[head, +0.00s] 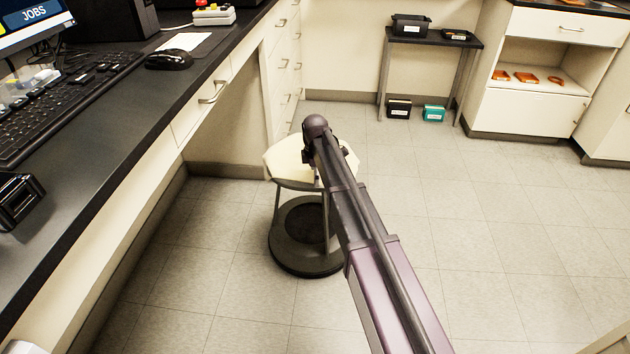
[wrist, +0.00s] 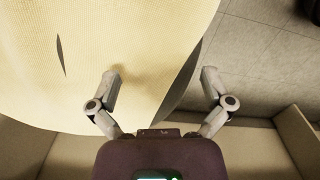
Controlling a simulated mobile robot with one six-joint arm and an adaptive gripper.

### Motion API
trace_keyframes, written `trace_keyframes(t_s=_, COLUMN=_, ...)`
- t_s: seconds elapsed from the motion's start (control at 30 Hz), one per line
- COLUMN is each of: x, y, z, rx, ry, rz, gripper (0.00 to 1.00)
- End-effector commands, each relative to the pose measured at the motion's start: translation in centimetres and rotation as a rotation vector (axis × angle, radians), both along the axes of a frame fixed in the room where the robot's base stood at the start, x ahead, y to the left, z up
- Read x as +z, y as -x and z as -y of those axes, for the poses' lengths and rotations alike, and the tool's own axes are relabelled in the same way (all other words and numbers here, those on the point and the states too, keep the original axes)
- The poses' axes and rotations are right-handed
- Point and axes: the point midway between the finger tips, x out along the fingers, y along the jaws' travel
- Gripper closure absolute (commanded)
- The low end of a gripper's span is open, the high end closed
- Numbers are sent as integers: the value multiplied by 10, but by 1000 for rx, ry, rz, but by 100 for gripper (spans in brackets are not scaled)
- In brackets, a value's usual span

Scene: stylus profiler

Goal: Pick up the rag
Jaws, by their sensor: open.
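The rag (head: 285,163) is a pale cream cloth draped over the top of a small round stool (head: 283,252) in the head view. My arm crosses in front of it and hides part of it. In the wrist view the rag (wrist: 95,35) fills the upper left, close to the camera, with dark gaps at its folds or edges. My gripper (wrist: 161,76) is open and empty, its two fingers spread wide. The left finger overlaps the cloth in the picture, and the right finger is past its right edge. I cannot tell whether either touches it. The fingers are hidden in the head view.
A desk (head: 105,150) with a keyboard (head: 60,105) and mouse (head: 169,59) runs along the left. Drawers stand behind the stool. A small dark table (head: 455,42) and an open cabinet (head: 530,110) are at the back right. The floor right of the stool is clear.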

Motion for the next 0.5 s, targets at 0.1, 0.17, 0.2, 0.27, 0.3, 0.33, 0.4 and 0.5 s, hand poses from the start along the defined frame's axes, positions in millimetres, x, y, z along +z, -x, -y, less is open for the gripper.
trace_keyframes(t_s=0.1, x=-2, y=0, z=0, rx=0, ry=0, rz=0, gripper=0)
trace_keyframes(t_s=0.17, x=-4, y=0, z=0, rx=0, ry=0, rz=0, gripper=0)
trace_keyframes(t_s=0.2, x=-5, y=0, z=0, rx=0, ry=0, rz=0, gripper=0)
trace_keyframes(t_s=0.27, x=-7, y=0, z=0, rx=0, ry=0, rz=0, gripper=0)
trace_keyframes(t_s=0.3, x=-8, y=0, z=0, rx=0, ry=0, rz=0, gripper=0)
trace_keyframes(t_s=0.33, x=-9, y=0, z=0, rx=0, ry=0, rz=0, gripper=0)
trace_keyframes(t_s=0.4, x=-11, y=0, z=0, rx=0, ry=0, rz=0, gripper=0)
trace_keyframes(t_s=0.5, x=-14, y=0, z=0, rx=0, ry=0, rz=0, gripper=0)
